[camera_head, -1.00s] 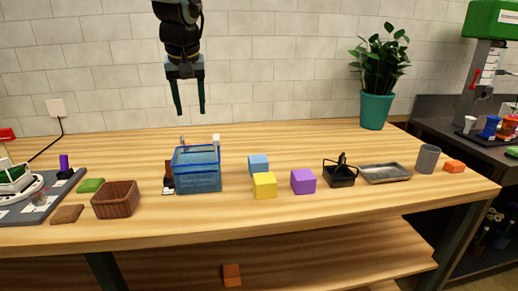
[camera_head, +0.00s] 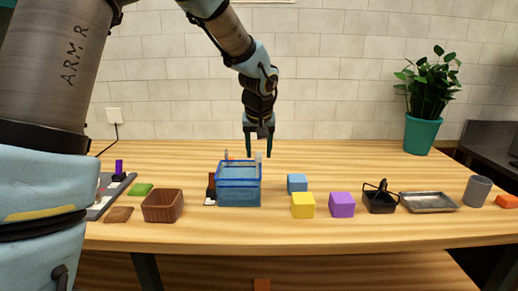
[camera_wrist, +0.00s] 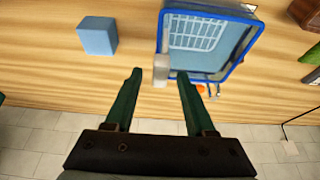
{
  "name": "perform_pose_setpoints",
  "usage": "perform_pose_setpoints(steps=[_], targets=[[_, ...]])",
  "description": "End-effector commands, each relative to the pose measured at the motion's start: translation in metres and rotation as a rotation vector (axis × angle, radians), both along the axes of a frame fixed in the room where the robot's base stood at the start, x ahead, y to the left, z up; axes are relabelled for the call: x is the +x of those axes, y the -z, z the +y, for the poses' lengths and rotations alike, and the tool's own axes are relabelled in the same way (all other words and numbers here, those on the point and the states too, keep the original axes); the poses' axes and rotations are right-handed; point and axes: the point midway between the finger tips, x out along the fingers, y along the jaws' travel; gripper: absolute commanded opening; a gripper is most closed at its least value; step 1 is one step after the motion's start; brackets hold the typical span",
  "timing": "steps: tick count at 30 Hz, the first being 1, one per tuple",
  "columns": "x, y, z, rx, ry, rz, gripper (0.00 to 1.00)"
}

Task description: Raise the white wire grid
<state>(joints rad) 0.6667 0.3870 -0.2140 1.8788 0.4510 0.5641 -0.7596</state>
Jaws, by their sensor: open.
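The white wire grid (camera_wrist: 195,32) lies inside a clear blue basin (camera_wrist: 213,70) in the wrist view, towards one end of it. In the head view the blue basin (camera_head: 239,192) stands mid-table and its wall hides the grid. My gripper (camera_head: 258,155) hangs pointing down above and behind the basin in the head view. In the wrist view my gripper (camera_wrist: 160,78) is open, with its fingertips apart and no hold on the grid. A pale upright piece (camera_wrist: 161,68) at the basin's edge shows between the fingers.
A blue cube (camera_head: 297,183), a yellow cube (camera_head: 303,205) and a purple cube (camera_head: 342,204) stand right of the basin. A black caddy (camera_head: 380,202) and metal tray (camera_head: 430,202) are farther right. A brown basket (camera_head: 162,206) is left. The table behind the cubes is clear.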

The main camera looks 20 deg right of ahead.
Motion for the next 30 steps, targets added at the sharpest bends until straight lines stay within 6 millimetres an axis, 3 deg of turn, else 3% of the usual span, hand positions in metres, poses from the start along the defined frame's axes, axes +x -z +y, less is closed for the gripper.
perform_pose_setpoints(steps=[9,23,30], targets=[[0.0007,0.0022,-0.0003,0.0,0.0,0.0,0.54],[0.0008,0.0019,-0.0002,0.0,0.0,0.0,0.02],[0.0008,0.0018,-0.0001,0.0,0.0,0.0,0.0]])
